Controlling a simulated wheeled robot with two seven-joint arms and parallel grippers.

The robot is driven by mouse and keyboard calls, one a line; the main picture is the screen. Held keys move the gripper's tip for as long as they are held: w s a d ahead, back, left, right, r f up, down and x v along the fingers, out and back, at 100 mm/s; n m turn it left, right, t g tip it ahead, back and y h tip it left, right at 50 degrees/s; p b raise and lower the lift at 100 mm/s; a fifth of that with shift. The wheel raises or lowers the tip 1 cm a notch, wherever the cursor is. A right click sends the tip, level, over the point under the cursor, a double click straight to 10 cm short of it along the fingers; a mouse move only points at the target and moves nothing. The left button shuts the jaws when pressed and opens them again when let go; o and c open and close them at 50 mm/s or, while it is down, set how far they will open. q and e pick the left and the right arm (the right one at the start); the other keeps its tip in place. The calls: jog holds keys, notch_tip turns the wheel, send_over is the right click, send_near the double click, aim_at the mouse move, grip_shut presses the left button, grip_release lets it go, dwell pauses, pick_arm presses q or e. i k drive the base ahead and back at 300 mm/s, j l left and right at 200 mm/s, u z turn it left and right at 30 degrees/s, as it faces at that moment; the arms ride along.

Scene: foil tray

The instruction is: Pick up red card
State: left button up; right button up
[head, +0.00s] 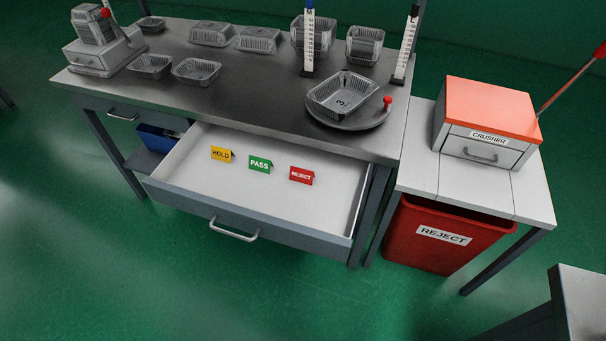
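The red card (301,175) is a small folded card marked REJECT. It stands in the open drawer (290,212) under the workbench, at the right of a row of cards. A green card (260,164) marked PASS stands to its left, and a yellow card (222,154) marked HOLD stands further left. Nothing covers the red card. Neither of my grippers is in view.
The workbench (245,85) holds several foil trays, two upright gauges and a round turntable (352,122) with a tray on it. A crusher (486,135) stands on the white side table at right. A red REJECT bin (440,252) stands below it. The floor before the drawer is clear.

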aim_at(297, 174)
jog(key=i+j+z, duration=0.1)
jog(key=j+z, duration=1.1)
jog(key=k+j, duration=0.05)
